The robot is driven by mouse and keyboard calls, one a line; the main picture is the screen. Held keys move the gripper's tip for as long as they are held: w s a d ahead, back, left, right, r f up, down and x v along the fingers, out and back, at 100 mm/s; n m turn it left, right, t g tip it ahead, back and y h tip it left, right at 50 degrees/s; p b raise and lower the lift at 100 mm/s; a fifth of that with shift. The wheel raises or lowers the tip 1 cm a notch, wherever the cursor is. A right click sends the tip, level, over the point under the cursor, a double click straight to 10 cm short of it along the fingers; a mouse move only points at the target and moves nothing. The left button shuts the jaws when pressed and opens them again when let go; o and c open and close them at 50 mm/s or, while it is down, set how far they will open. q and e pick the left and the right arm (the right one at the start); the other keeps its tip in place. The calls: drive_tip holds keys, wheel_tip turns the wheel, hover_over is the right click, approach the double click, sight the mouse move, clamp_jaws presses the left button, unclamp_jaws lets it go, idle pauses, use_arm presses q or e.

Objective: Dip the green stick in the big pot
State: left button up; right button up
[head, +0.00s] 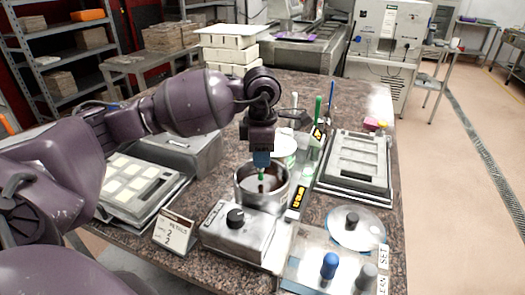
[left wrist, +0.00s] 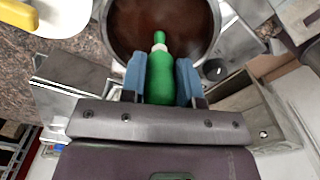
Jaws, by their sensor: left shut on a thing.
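My left gripper (head: 262,160) points down with blue fingertips, shut on the green stick (head: 262,177). In the left wrist view the green stick (left wrist: 160,80) sits between the two blue fingers, with a pale collar and a narrow green end. The big steel pot (head: 262,204) stands on a hot plate, holding dark brown liquid. The gripper is directly above its mouth. The pot (left wrist: 108,42) also shows in the left wrist view, with the stick's end over the liquid. I cannot tell whether the tip touches the liquid. My right gripper is not in view.
The hot plate (head: 238,238) has a black knob. A sign (head: 174,232) stands left of it. Mould trays (head: 136,188) lie left, and another tray (head: 357,165) lies right. Upright sticks (head: 317,110) stand behind right. A clear plate with blue and grey knobs (head: 330,265) is front right.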

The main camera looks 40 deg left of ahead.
use_arm(q)
drive_tip(key=shift+f+b, duration=0.7)
drive_tip(key=shift+f, duration=1.05)
drive_tip(key=shift+f+b, duration=0.2)
drive_tip(key=shift+b, duration=0.15)
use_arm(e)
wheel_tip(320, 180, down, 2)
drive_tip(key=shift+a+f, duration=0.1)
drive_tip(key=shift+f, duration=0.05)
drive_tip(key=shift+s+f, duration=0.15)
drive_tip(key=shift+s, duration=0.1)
use_arm(q)
drive_tip(key=shift+r, duration=0.2)
drive_tip(key=shift+r+p, duration=1.65)
drive_tip(key=shift+r, duration=1.95)
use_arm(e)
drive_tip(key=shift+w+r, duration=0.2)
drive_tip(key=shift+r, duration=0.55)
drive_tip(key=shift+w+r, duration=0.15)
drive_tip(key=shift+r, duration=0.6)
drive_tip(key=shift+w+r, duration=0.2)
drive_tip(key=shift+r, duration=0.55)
